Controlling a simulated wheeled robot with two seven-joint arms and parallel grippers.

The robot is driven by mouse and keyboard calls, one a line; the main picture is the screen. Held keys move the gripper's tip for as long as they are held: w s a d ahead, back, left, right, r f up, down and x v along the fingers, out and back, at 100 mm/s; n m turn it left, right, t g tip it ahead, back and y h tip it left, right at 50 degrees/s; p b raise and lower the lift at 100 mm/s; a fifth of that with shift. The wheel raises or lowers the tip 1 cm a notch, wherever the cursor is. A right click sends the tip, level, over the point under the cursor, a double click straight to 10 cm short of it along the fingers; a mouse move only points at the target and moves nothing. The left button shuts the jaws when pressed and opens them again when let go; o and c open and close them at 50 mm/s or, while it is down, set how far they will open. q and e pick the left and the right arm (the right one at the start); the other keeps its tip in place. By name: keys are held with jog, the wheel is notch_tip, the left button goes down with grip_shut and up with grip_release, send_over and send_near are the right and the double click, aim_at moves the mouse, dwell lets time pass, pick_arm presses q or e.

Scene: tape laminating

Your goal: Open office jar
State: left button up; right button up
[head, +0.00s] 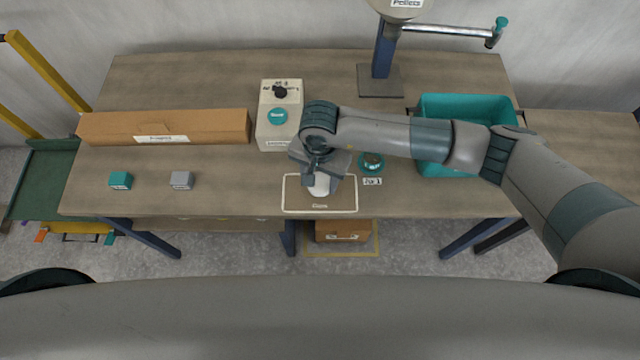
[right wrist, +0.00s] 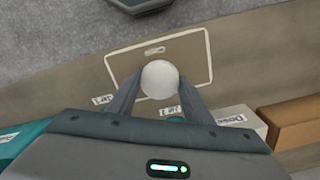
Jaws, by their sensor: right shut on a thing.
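A white jar (head: 319,188) with a round, pale top stands upright inside the white-outlined rectangle (head: 291,207) at the front of the table. My right gripper (head: 321,178) is shut on it from above and hides much of it. In the right wrist view the round white top (right wrist: 160,79) lies between the two fingers of the gripper (right wrist: 158,84). A second jar (head: 372,162) with a teal top stands to the right, behind a small label (head: 372,181). My left gripper is not in view.
A beige box with a dial and teal button (head: 278,135) stands behind the outline. A long cardboard box (head: 165,128) lies at left, with a teal block (head: 121,180) and grey block (head: 181,180) before it. A teal bin (head: 430,170) stands right. The left front table is mostly clear.

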aim_at(320, 183)
jog(key=shift+f+p, duration=0.25)
jog(key=shift+p, duration=0.05)
notch_tip(320, 183, down, 3)
jog(key=shift+r+p, duration=0.1)
jog(key=shift+p, duration=0.65)
jog(key=shift+f, duration=0.35)
jog(key=shift+f, duration=0.1)
jog(key=shift+f, duration=0.1)
jog(key=o, duration=1.2)
